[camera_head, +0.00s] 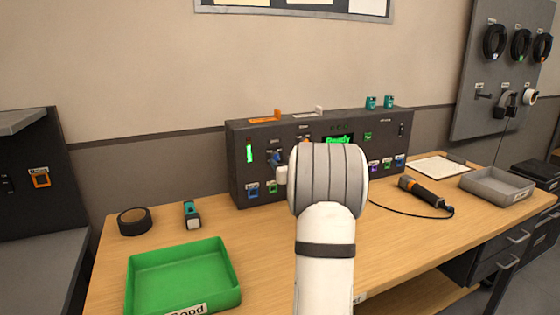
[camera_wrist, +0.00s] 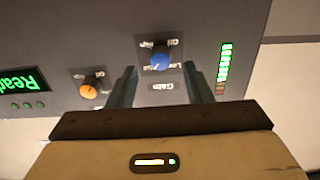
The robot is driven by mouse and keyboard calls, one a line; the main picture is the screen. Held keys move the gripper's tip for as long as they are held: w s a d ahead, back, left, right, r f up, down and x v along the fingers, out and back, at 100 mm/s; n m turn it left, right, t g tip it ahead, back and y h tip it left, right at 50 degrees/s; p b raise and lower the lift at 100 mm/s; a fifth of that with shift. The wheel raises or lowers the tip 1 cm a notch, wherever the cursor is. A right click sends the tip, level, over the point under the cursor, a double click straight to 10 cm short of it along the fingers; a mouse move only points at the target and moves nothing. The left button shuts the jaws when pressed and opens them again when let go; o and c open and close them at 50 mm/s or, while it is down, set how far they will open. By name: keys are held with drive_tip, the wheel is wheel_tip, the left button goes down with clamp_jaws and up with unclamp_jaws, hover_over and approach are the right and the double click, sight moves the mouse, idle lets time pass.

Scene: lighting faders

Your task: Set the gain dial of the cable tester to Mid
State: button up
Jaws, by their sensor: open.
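The cable tester (camera_head: 240,177) is a dark box at the back of the wooden bench. Its blue dial (camera_wrist: 160,60) shows in the wrist view above a small label that seems to read Gain. A pale mark shows on the dial, but its setting labels are too small to read. My gripper (camera_wrist: 160,69) is open, with one finger on each side of the dial in the picture. Both fingers look apart from it; I cannot tell the depth. In the head view my wrist hides much of the tester's front, and the blue dial (camera_head: 276,157) shows only partly.
An orange dial (camera_wrist: 89,91) sits beside the blue one, near the green Ready display (camera_wrist: 20,80). A green level bar (camera_wrist: 225,62) is on the other side. A green tray (camera_head: 180,275), tape roll (camera_head: 134,221) and corded handheld tool (camera_head: 425,192) lie on the bench.

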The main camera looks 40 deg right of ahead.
drive_tip(key=shift+v, duration=2.3)
drive_tip(key=shift+a, duration=0.1)
